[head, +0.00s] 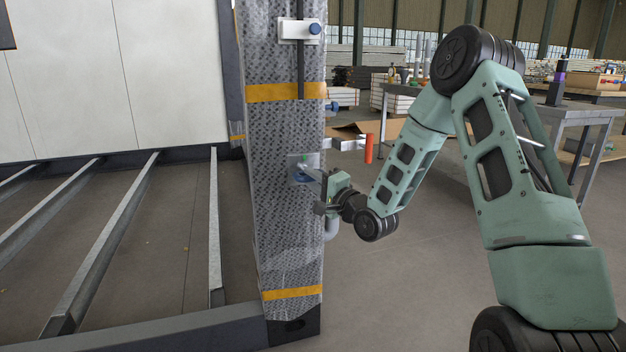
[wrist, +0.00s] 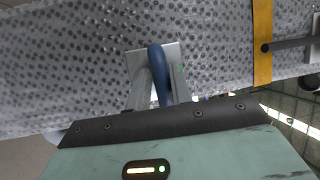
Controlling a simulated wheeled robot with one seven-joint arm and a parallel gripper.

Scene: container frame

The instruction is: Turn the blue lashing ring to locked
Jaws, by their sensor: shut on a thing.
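The blue lashing ring (head: 304,178) sits on a light metal plate (head: 296,160) on the front of the wrapped corner post (head: 285,215). My gripper (head: 313,177) reaches in from the right and is shut on the ring. In the wrist view the ring (wrist: 159,72) stands as a narrow blue arc between the two fingers (wrist: 160,92), in front of its plate (wrist: 133,62). A small green mark (head: 303,154) shows on the plate above the ring. The lower part of the ring is hidden behind the gripper body.
A metal bracket with an orange-red handle (head: 369,148) sticks out right of the post, above my wrist. A rod with a white block and blue knob (head: 314,29) runs down the post higher up. Steel floor beams (head: 110,240) lie left; open floor lies right.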

